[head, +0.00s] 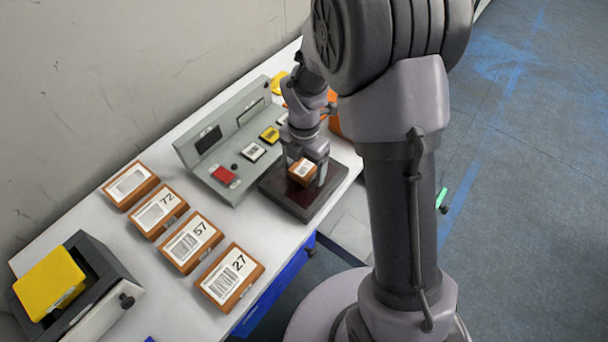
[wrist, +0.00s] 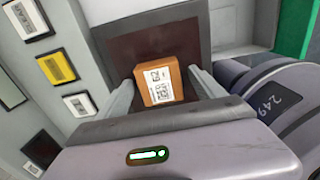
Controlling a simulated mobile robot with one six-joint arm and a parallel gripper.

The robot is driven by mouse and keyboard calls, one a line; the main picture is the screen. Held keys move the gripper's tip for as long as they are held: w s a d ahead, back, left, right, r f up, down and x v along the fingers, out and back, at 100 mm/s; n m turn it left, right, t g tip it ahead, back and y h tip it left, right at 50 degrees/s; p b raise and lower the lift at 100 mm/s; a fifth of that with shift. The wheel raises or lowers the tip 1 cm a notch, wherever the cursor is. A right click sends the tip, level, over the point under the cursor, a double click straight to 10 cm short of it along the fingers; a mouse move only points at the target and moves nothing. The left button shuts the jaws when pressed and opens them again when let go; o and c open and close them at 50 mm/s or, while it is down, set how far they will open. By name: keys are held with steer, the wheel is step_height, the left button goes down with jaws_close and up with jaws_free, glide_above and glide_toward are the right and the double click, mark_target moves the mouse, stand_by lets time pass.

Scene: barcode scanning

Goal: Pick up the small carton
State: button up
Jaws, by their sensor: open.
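The small carton (head: 302,171) is an orange-brown box with a white barcode label on top. It sits on a dark square plate (head: 290,203) at the right part of the table. In the wrist view the carton (wrist: 160,82) lies between the two fingers of my gripper (wrist: 165,88). The fingers are open, one on each side, with a gap visible at least on the right. In the head view my gripper (head: 306,172) is low over the plate and partly hides the carton.
A grey panel (head: 203,172) with a red button and label cards stands behind the plate. Several labelled boxes (head: 233,277) line the table's front left. A grey device with a yellow top (head: 48,283) is at the far left. The white table (head: 100,232) is clear between them.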

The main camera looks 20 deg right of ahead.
steer(key=shift+r, duration=0.2)
steer(key=shift+c, duration=1.1)
steer(key=c, duration=1.4)
steer(key=shift+r, duration=0.1)
